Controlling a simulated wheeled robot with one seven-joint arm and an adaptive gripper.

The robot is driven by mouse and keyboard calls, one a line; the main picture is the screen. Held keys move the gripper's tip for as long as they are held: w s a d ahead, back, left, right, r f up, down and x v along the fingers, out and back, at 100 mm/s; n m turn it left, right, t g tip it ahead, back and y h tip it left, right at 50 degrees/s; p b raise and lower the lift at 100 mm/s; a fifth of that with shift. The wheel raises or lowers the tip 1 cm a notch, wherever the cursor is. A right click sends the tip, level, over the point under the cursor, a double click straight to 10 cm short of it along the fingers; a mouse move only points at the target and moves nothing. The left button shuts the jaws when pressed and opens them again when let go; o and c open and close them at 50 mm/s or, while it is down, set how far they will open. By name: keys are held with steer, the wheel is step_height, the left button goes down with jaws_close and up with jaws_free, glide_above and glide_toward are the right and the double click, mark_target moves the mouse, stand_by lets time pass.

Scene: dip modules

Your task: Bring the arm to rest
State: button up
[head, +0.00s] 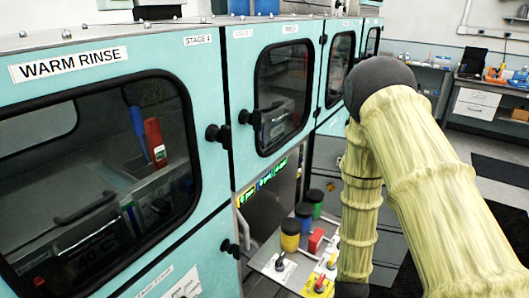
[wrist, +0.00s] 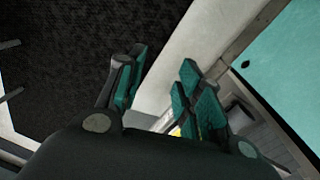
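My arm shows in the head view in a yellowish sleeve, bent at a dark elbow joint, with its lower part hanging down along the front of the teal cabinets. My gripper (wrist: 162,73) is in the wrist view, with two teal-padded fingers standing apart and nothing between them. In the head view its end is cut off at the bottom edge. Below the fingers in the wrist view are a dark floor (wrist: 75,45) and a pale panel edge (wrist: 185,45).
A teal cabinet door labelled WARM RINSE (head: 110,75) and another teal door (head: 241,80) stand left of my arm. A control shelf (head: 262,262) with coloured knobs and a red part (head: 316,240) is close by the arm. A workbench (head: 425,64) stands at the far right.

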steer(key=s+f+n, duration=0.1)
steer(key=s+f, duration=0.2)
steer(key=s, duration=0.7)
steer(key=s+a+f+n+y, duration=0.1)
steer(key=s+f+n, duration=0.1)
steer(key=s, duration=0.8)
steer(key=shift+s+f, duration=0.35)
steer(key=shift+f, duration=0.35)
steer(key=shift+c, duration=0.4)
